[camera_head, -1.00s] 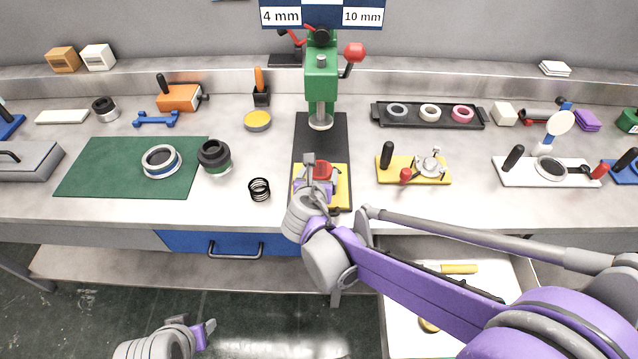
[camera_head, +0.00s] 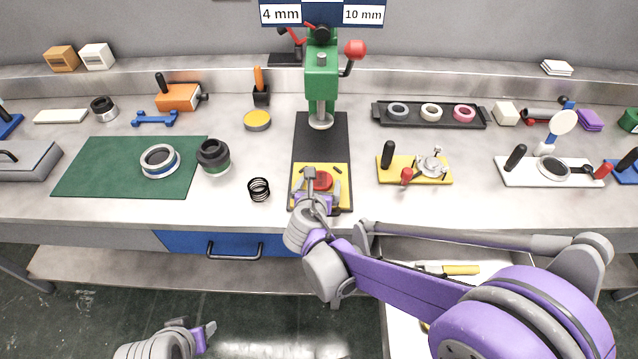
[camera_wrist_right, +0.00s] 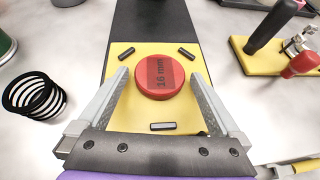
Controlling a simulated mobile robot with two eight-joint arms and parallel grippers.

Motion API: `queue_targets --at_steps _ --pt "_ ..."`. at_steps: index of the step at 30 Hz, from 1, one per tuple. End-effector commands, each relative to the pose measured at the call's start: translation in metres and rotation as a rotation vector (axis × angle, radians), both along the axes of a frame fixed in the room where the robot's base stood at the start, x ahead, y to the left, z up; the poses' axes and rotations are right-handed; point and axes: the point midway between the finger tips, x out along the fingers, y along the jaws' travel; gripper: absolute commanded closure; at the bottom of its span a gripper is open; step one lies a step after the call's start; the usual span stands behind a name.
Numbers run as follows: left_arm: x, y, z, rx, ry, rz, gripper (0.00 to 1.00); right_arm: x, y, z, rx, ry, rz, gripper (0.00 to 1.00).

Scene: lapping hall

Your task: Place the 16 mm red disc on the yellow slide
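The red disc (camera_head: 323,181), marked "16 mm" in the right wrist view (camera_wrist_right: 160,78), lies flat on the yellow slide (camera_wrist_right: 120,118), between three short dark pins. The slide (camera_head: 342,200) sits at the front end of the dark base under the green press. My right gripper (camera_wrist_right: 159,85) is open, with one finger on each side of the disc and a visible gap to each. In the head view the right gripper (camera_head: 318,192) is over the slide's front part. My left gripper (camera_head: 207,336) is low at the bottom left, away from the bench; its opening is unclear.
The green press (camera_head: 321,80) stands behind the slide. A black coil spring (camera_head: 259,189) is to the left, and a yellow fixture (camera_head: 400,172) with a black handle is to the right. A black tray (camera_head: 447,122) holds several rings. An open drawer (camera_head: 480,251) is below, right.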

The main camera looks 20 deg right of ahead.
Motion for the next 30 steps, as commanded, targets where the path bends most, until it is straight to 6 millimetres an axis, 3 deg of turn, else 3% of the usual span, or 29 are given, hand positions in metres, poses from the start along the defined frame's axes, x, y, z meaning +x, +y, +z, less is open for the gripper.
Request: queue_targets --at_steps 5,21,30 --pt "0.000 0.000 0.004 0.000 -0.001 0.000 0.50 0.000 0.000 0.005 0.000 0.000 0.000 0.00" --pt "0.001 0.000 0.017 0.000 -0.005 0.000 0.50 -0.083 0.036 0.053 0.001 0.000 0.004 0.00" --pt "0.002 0.000 0.019 0.000 -0.006 0.000 0.50 -0.098 0.040 0.061 0.005 0.000 -0.004 0.00"
